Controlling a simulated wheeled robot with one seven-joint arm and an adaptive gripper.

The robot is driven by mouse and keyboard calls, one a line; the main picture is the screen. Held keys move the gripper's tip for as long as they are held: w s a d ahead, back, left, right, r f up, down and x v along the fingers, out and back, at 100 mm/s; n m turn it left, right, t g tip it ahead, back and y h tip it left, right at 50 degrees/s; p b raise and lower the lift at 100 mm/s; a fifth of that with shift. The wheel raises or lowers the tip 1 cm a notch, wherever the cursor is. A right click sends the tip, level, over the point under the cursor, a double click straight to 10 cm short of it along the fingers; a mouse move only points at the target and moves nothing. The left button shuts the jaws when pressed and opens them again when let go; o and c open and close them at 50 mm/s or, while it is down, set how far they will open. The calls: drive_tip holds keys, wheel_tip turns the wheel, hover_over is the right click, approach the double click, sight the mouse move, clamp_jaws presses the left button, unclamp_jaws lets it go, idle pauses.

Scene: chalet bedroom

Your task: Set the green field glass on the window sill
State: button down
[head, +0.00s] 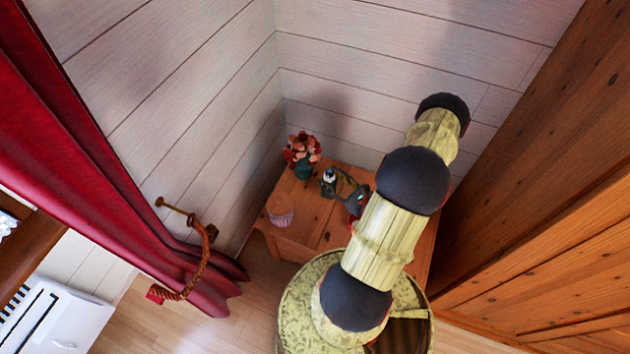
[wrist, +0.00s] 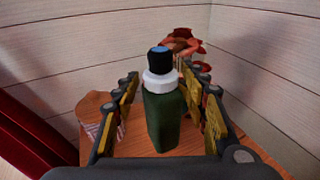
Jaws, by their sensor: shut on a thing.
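The green field glass (wrist: 165,120) stands upright between my fingers in the wrist view, with a green body, a white collar and a dark top with a blue face. In the head view its white and dark top (head: 328,176) shows at my gripper (head: 338,186). My gripper, also in the wrist view (wrist: 166,100), is shut on it over the small wooden table (head: 312,226). I cannot tell whether its base touches the table. A brown wooden ledge (head: 28,250) at the left edge, partly behind the red curtain, may be the window sill.
A potted red flower (head: 302,150) stands behind the field glass. A striped cup-like thing (head: 281,212) is at the table's left front. A red curtain (head: 120,190) with a rope tieback (head: 200,250) hangs left. A white radiator-like unit (head: 50,318) is lower left; wooden panelling (head: 530,200) closes the right.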

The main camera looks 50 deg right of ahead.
drive_tip(key=w+d+f+b, duration=0.5)
drive_tip(key=w+d+f, duration=0.2)
drive_tip(key=f, duration=0.4)
drive_tip(key=shift+w+d+f, duration=0.4)
drive_tip(key=shift+w, duration=0.15)
drive_tip(key=shift+f, duration=0.15)
drive_tip(key=c, duration=1)
unclamp_jaws()
drive_tip(key=s+a+r+p, duration=0.1)
drive_tip(key=s+r+p, duration=0.1)
drive_tip(key=s, duration=0.9)
drive_tip(key=shift+s+a, duration=0.4)
